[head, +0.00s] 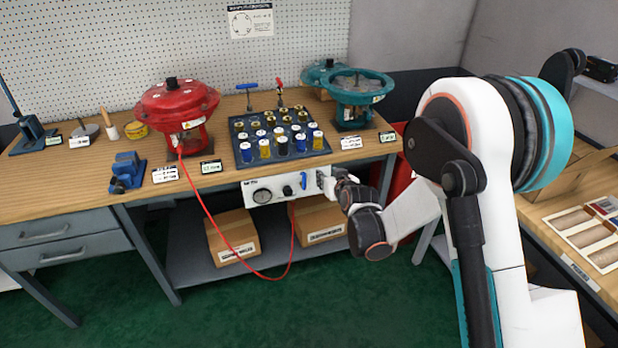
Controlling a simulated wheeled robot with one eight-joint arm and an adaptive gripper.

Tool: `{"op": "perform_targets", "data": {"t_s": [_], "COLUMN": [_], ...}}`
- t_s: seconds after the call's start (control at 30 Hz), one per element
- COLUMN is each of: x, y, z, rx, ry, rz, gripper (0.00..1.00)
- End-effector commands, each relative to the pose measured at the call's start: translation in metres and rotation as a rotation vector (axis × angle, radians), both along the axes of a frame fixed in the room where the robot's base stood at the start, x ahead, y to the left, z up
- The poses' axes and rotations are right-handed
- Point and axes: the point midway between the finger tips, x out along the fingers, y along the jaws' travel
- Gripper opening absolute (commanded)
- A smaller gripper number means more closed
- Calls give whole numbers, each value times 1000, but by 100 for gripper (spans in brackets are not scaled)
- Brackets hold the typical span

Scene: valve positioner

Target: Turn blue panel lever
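A pale control panel (244,194) hangs under the front edge of the workbench. It carries a round gauge (262,196), a dark knob (288,191) and a small blue lever (303,181) that looks roughly upright. My gripper (328,184) is at the right end of the panel, just right of the blue lever. It seems apart from the lever, and it hides the panel's right end. The fingers are small and dark, so I cannot tell whether they are open or shut.
A red hose (214,228) runs from the red actuator (178,105) down and up to the panel. A tray (243,157) of colored cylinders and a teal actuator (352,108) stand above on the bench (70,185). Boxes (232,233) sit on the lower shelf.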

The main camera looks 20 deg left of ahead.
Motion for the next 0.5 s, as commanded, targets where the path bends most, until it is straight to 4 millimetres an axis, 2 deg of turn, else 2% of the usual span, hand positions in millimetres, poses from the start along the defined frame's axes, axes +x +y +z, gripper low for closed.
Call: {"op": "perform_targets", "data": {"t_s": [0.03, 0.2, 0.37, 0.5], "x": [0, -4, -5, 2], "y": [12, 36, 44, 49], "z": [-15, -47, -59, -64], "rx": [2, 8, 10, 11], "ry": [-12, -46, -60, -61], "rz": [16, 46, 57, 57], "gripper": [33, 33, 33, 33]}}
